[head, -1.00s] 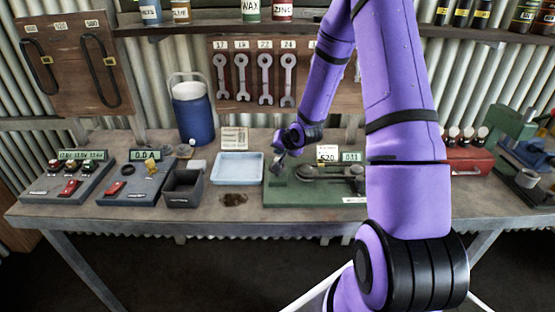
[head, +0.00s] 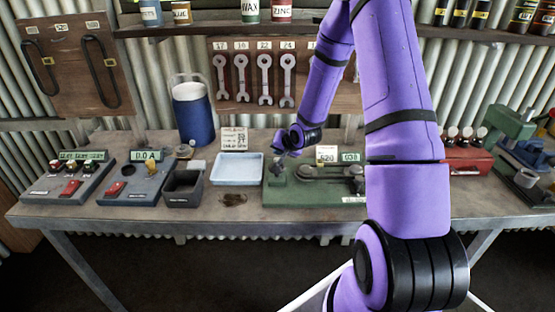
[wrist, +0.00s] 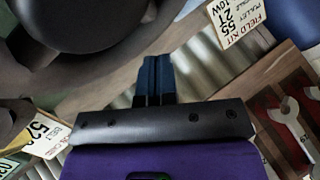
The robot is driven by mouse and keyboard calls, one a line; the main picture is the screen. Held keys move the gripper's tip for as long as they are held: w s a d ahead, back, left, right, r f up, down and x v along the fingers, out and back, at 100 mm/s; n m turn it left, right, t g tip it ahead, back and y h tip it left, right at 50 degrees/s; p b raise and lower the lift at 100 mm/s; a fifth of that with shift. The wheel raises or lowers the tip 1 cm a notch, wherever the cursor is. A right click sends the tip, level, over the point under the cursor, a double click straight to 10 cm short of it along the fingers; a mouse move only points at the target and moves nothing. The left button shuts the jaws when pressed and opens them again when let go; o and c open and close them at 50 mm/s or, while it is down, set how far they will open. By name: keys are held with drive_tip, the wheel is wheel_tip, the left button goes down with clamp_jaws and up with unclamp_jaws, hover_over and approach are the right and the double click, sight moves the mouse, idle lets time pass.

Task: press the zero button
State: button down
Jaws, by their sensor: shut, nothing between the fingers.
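The green device (head: 315,195) stands on the bench right of centre, with a small green-lit display (head: 351,157) at its back. No zero button can be picked out; part of the device's left end is covered by my gripper. My gripper (head: 277,168) is at the device's back left corner in the head view; I cannot tell whether it touches it. In the wrist view its dark blue fingers (wrist: 154,80) are shut together with nothing between them. The display's edge (wrist: 8,166) shows at lower left there.
A pale blue tray (head: 238,182) and a dark bin (head: 182,203) lie left of the device. A card marked 520 (head: 327,155) stands behind it. A blue jug (head: 193,118) and a written card (head: 234,139) stand at the back. Wrenches (head: 265,80) hang on the wall board.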

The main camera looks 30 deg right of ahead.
drive_tip(key=shift+s+a+f, duration=0.1)
drive_tip(key=shift+s+f, duration=0.25)
drive_tip(key=shift+f, duration=0.2)
drive_tip(key=shift+s+f, duration=0.3)
drive_tip(key=shift+f, duration=0.2)
idle(0.8)
drive_tip(key=shift+w+r, duration=0.25)
drive_tip(key=shift+r, duration=0.25)
drive_tip(key=shift+w+r, duration=0.2)
drive_tip(key=shift+r, duration=0.25)
drive_tip(key=shift+w+r, duration=0.15)
drive_tip(key=shift+r, duration=1.3)
drive_tip(key=shift+r, duration=0.1)
